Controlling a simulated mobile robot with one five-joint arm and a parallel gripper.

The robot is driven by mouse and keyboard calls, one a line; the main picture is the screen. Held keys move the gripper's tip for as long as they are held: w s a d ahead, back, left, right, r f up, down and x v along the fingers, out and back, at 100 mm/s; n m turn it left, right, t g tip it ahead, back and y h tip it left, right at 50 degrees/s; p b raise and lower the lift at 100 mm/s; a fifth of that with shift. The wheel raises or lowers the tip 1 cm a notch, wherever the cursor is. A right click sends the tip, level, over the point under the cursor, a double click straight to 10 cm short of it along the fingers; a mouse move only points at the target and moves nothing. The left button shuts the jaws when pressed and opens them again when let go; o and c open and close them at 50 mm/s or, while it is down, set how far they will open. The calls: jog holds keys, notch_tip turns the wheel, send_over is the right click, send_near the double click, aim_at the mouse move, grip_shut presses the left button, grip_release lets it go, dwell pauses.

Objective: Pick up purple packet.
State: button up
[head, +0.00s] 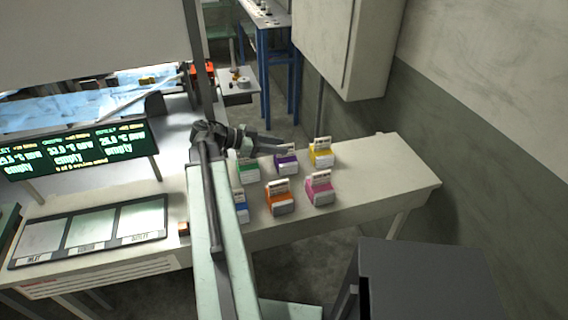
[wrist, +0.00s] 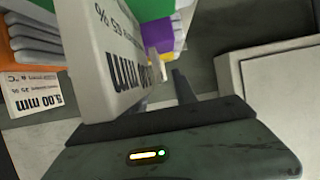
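The purple packet (head: 287,165) stands in the back row on the table, between the green packet (head: 249,173) and the yellow packet (head: 321,157). A white label card rises from it. My gripper (head: 286,144) reaches in from the left over the green packet, with its tips near the top of the purple packet's card. Its two fingers look apart. In the wrist view, part of the purple packet (wrist: 158,34) shows beyond a large white label card (wrist: 122,75). I see nothing held.
Orange (head: 279,201), pink (head: 319,191) and blue (head: 240,208) packets stand in the front row. The table (head: 390,170) is bare to the right. A dark display (head: 80,155) and a three-panel mat (head: 90,233) are at left. A wall cabinet (head: 345,45) hangs behind.

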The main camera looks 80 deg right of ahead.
jog(key=x, duration=0.2)
jog(key=shift+s+d+f, duration=0.1)
jog(key=shift+s+f, duration=0.1)
jog(key=shift+s, duration=0.05)
grip_shut()
jog(key=shift+r, duration=0.1)
dwell(1.0)
